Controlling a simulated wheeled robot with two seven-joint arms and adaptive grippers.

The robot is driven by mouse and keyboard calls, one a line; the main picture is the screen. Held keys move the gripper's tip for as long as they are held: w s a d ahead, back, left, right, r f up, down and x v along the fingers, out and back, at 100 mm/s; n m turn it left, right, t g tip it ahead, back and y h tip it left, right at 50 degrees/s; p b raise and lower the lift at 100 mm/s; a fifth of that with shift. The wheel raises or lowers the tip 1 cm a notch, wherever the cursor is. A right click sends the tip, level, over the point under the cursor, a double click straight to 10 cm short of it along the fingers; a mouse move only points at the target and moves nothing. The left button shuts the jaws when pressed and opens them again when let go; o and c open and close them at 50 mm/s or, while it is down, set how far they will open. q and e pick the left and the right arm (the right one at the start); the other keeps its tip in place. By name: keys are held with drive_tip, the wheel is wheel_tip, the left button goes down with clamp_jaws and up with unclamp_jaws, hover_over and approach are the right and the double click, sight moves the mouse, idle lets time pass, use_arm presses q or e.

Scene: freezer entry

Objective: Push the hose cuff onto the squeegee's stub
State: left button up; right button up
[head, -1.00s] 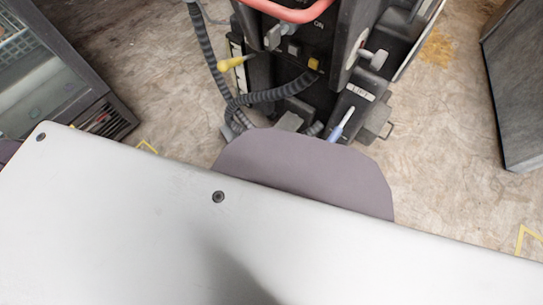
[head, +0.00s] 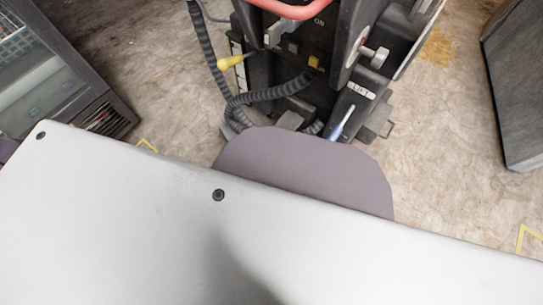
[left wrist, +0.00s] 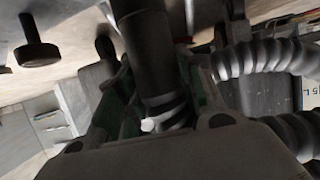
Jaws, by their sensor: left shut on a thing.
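In the left wrist view my left gripper (left wrist: 152,80) has its green-sided fingers shut on a dark cylinder (left wrist: 143,35), which looks like the hose cuff. Its lower end is ribbed and passes down between the fingers. Grey ribbed hose (left wrist: 265,57) loops at the right of that view. In the head view the dark ribbed hose (head: 205,45) hangs on the left side of the black machine (head: 330,60). I cannot make out the squeegee's stub in either view. My left gripper is outside the head view, and my right gripper is in neither view.
A glass-front cabinet (head: 55,75) stands at the left and a grey block (head: 522,90) at the right. Floor (head: 435,150) is clear between machine and block.

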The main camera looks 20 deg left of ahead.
use_arm(q)
drive_tip(key=shift+f, duration=0.35)
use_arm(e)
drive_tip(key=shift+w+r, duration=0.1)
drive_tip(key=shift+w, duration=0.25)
use_arm(q)
drive_tip(key=o, duration=1.1)
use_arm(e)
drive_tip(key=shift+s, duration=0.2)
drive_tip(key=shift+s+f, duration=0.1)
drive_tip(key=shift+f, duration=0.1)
use_arm(q)
drive_tip(key=shift+r, duration=0.15)
drive_tip(key=shift+r, duration=4.8)
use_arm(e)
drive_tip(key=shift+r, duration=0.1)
